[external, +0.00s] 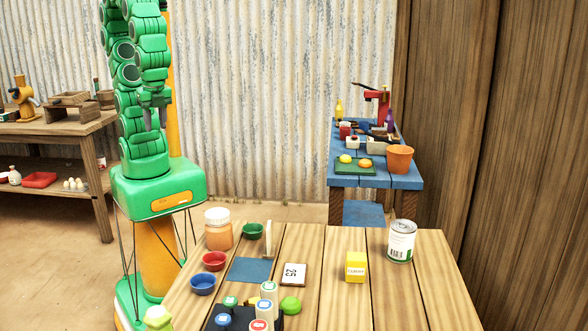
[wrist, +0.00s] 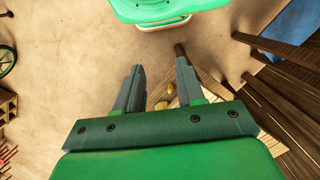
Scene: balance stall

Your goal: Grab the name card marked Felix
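I cannot read the name Felix on anything in these frames. A white card marked 25 (external: 293,274) lies on the wooden table (external: 330,290) in the external view. A thin pale upright piece (external: 268,239) stands behind the blue mat, seen nearly edge-on, so any writing on it is hidden. My gripper (external: 156,122) hangs above my green base, left of and well apart from the table things.
Small bowls, a blue mat (external: 250,270), a lidded jar (external: 218,229), a yellow box (external: 356,267) and a can (external: 401,241) are on the table. Several capped bottles stand in a dark holder at the front. A blue bench (external: 400,180) stands behind; the table's right front is clear.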

